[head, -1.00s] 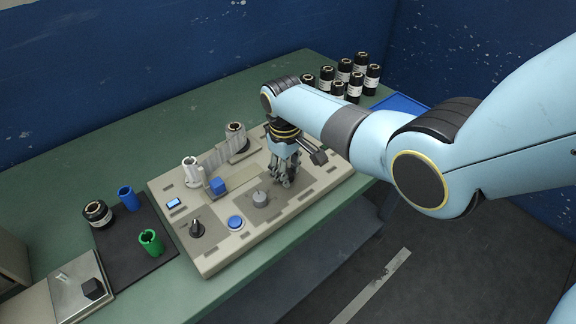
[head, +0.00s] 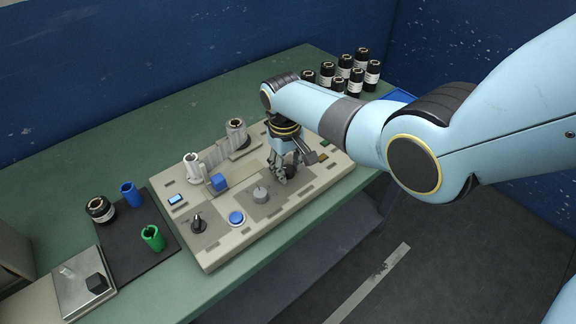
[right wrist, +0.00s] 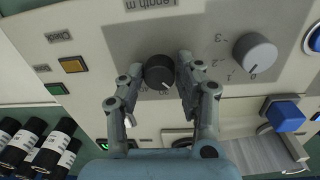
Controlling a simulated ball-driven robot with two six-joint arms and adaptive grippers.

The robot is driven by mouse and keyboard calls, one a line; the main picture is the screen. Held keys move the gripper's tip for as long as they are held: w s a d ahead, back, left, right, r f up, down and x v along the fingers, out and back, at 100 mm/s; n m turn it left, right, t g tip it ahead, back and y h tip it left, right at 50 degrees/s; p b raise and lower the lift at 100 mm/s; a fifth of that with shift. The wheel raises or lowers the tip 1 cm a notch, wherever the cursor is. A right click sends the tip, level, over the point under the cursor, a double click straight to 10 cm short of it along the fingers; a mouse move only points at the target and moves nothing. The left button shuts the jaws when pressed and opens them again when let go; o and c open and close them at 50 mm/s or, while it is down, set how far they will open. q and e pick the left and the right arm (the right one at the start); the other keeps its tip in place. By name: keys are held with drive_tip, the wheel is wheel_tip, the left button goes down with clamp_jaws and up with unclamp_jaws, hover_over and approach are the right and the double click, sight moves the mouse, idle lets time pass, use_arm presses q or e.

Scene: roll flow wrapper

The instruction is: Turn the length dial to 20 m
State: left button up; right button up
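The length dial is a dark round knob with a pale pointer line. It shows in the right wrist view (right wrist: 159,72), below the "Length m" lettering, with its scale partly hidden. In the head view the dial (head: 292,170) is mostly behind the fingers. My right gripper (head: 282,177) points down over the console (head: 215,257). In the right wrist view my right gripper (right wrist: 160,67) has one finger on each side of the dial, with a narrow gap seeming to show at each side. My left gripper is out of view.
A grey numbered dial (right wrist: 255,53) and blue button (head: 236,218) are near the length dial. A black pointer knob (head: 198,223), blue block (head: 218,182) and rollers (head: 236,133) are also on the console. Several black jars (head: 345,67) stand behind.

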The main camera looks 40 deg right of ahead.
sight(286, 170)
drive_tip(key=o, duration=0.3)
wheel_tip(286, 170, up, 12)
drive_tip(key=shift+a, duration=0.35)
idle(0.6)
